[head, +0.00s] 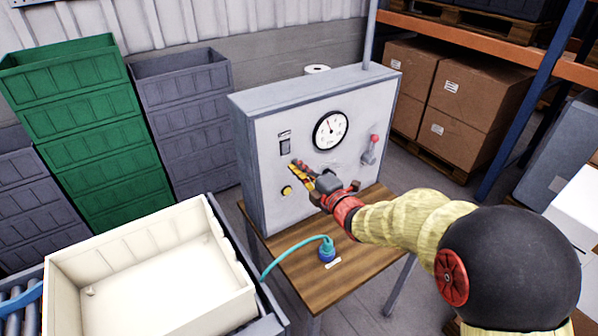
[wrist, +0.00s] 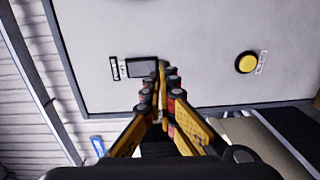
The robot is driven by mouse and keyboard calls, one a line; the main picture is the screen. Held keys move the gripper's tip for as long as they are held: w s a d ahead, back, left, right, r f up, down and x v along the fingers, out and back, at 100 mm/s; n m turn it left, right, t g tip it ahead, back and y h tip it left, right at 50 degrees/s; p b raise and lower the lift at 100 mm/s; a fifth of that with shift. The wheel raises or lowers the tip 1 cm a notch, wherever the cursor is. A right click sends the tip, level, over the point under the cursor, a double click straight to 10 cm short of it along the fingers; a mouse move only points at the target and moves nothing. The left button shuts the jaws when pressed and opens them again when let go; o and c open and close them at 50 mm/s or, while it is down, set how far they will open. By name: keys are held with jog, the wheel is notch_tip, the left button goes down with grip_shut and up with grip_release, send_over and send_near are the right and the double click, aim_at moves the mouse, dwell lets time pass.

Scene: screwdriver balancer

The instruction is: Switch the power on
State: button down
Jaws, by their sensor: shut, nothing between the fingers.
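The grey control box (head: 250,130) stands on a wooden table. A dark rectangular switch (head: 285,147) with a small label is on its front, left of the gauge; the switch also shows in the wrist view (wrist: 142,67). My gripper (head: 296,165) is shut and empty, its fingers pointing at the panel just below and right of the switch. In the wrist view the fingertips (wrist: 163,68) overlap the switch's edge; I cannot tell whether they touch it. The switch's position is too small to read.
A yellow button (head: 286,190), a round gauge (head: 330,130) and a red-knobbed lever (head: 371,148) are on the same panel. A blue plug with a teal cable (head: 327,250) is on the table (head: 350,262). A cream bin (head: 60,262) stands at the front left.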

jog(key=f+p+v, duration=0.1)
jog(key=v, duration=0.8)
jog(key=shift+s+d+f, duration=0.25)
jog(key=shift+s, duration=0.1)
